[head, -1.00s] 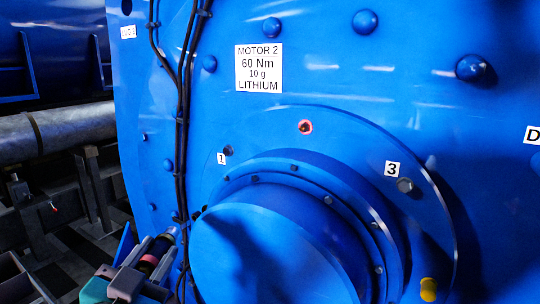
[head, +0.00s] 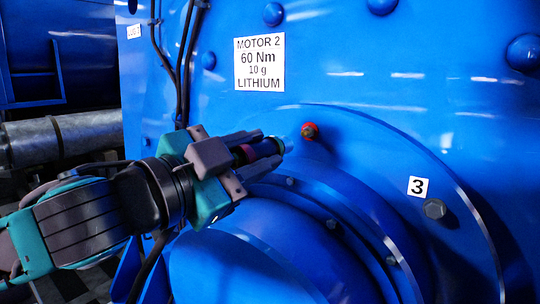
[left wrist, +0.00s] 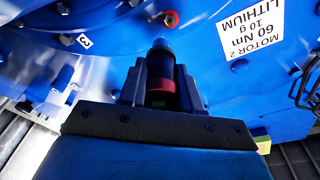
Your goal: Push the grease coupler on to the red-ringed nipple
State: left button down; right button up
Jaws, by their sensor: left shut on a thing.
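The red-ringed nipple (head: 309,131) sticks out of the blue motor face, below the label plate. In the left wrist view the nipple (left wrist: 171,19) shows at the top, just above and right of the coupler tip. My left gripper (head: 254,149) is shut on the dark grease coupler (head: 268,147), which has a red band and a blue-green tip. The tip points right, towards the nipple, and a gap shows between them. The coupler (left wrist: 160,68) also stands between the fingers (left wrist: 158,85) in the left wrist view. My right gripper is not in view.
The motor's round blue hub (head: 290,235) bulges out below the nipple. A bolt (head: 434,209) sits by the label 3 (head: 418,187). Black cables (head: 186,60) run down the motor left of the label plate (head: 259,63). A grey pipe (head: 60,140) lies at the far left.

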aim_at(273, 143)
pick_arm(q)
jog(key=shift+w+a+r+t+y, duration=0.15)
jog(key=shift+w+a+t+y, duration=0.15)
jog(key=shift+s+a, duration=0.1)
jog(key=shift+f+p+x, duration=0.15)
jog(key=shift+p+x, duration=0.2)
jog(key=shift+x, duration=1.1)
jog(key=shift+f+p+x, duration=0.1)
jog(key=shift+p+x, duration=0.25)
jog(key=shift+x, duration=1.1)
jog(key=shift+a, duration=0.2)
jog(key=shift+p, duration=0.65)
jog(key=shift+p+x, duration=0.55)
jog(key=shift+x, duration=1.1)
jog(key=c, duration=0.7)
grip_release()
jog(key=shift+w+a+f, duration=0.15)
jog(key=shift+w+f, duration=0.05)
